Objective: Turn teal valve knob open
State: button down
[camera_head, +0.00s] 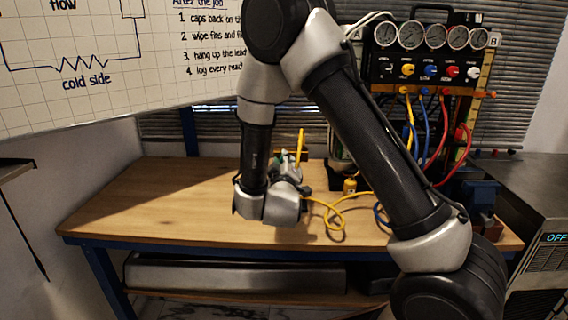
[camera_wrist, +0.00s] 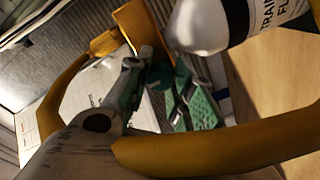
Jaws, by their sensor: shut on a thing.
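The teal valve knob (camera_wrist: 182,76) shows as a small dark teal shape between my fingertips in the wrist view. My gripper (camera_wrist: 160,80) is shut on it, with one grey and green finger on the left and a green ridged finger pad on the right. In the head view my gripper (camera_head: 289,161) is small and partly hidden behind my wrist, over the back of the wooden bench. The knob cannot be made out there. A yellow upright piece (camera_head: 300,143) stands just beyond my gripper. Thick yellow curved parts (camera_wrist: 215,145) cross the wrist view close to my fingers.
The wooden bench (camera_head: 140,195) is clear on its left. A gauge panel (camera_head: 425,68) with several coloured hoses stands at the back right. A yellow hose (camera_head: 330,212) loops on the bench beside my wrist. A labelled bottle (camera_wrist: 270,17) is close on the right in the wrist view.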

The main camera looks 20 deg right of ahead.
jog(key=c, duration=1.2)
grip_release()
jog(key=v, duration=1.2)
